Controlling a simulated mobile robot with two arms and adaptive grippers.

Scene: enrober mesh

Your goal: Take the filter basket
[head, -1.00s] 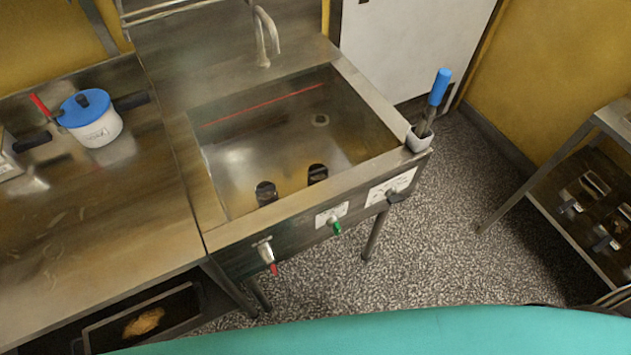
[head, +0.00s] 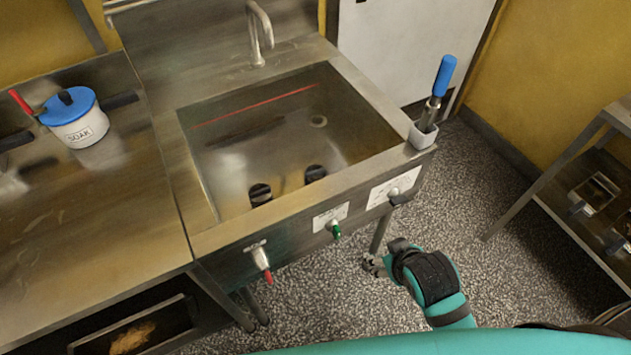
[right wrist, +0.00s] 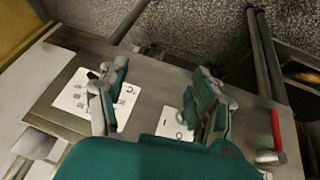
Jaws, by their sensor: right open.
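No part is plainly a filter basket. Two black knob-like handles (head: 261,194) stand in the steel sink (head: 366,103) near its front wall; what they belong to is unclear. Metal trays or baskets (head: 594,195) with dark handles lie on the rack's lower shelf at the right; I cannot tell if one is the filter basket. My right gripper (head: 373,265) is in front of the sink, low by its front leg, touching nothing visible. In the right wrist view its fingers (right wrist: 158,78) are apart and empty, with the labelled front panel behind them. My left gripper is out of view.
A blue-handled tool (head: 443,80) stands in a holder at the sink's right front corner. A pot with a blue lid marked SOAK (head: 78,128) is on the left counter (head: 90,220).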

